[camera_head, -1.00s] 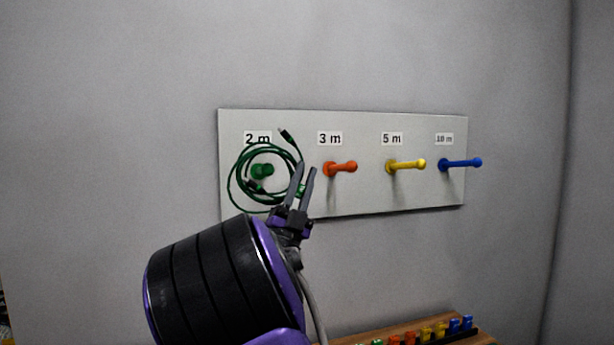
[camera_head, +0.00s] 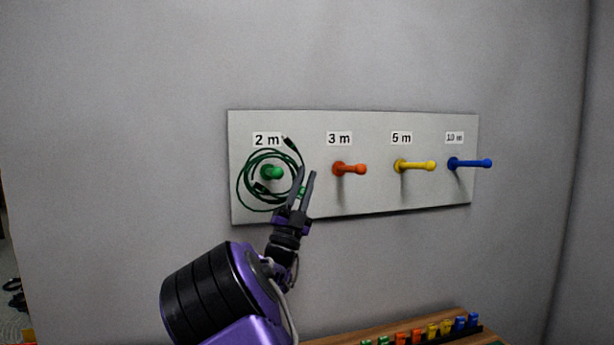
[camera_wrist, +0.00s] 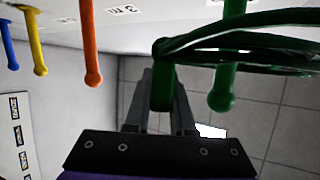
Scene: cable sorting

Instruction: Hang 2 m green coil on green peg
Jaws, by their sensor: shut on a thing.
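The green coil (camera_head: 241,196) is a loose ring of dark green cable, with dark plugs near its top and lower left. In the head view it encircles the green peg (camera_head: 272,172) under the "2 m" label. In the wrist view the peg's rounded tip (camera_wrist: 222,100) sticks out past the coil's strands (camera_wrist: 262,40), so the peg appears to pass through the ring. My gripper (camera_head: 307,172) is at the coil's right side. In the wrist view its fingers (camera_wrist: 160,100) are shut on a thick green part of the coil beside the peg. Whether the coil touches the peg is unclear.
The white board (camera_head: 350,200) on the wall also holds an orange peg (camera_head: 350,169), a yellow peg (camera_head: 415,166) and a blue peg (camera_head: 470,163) to the right. Below is a wooden surface (camera_head: 400,325) with a row of coloured pieces. The wall left of the board is clear.

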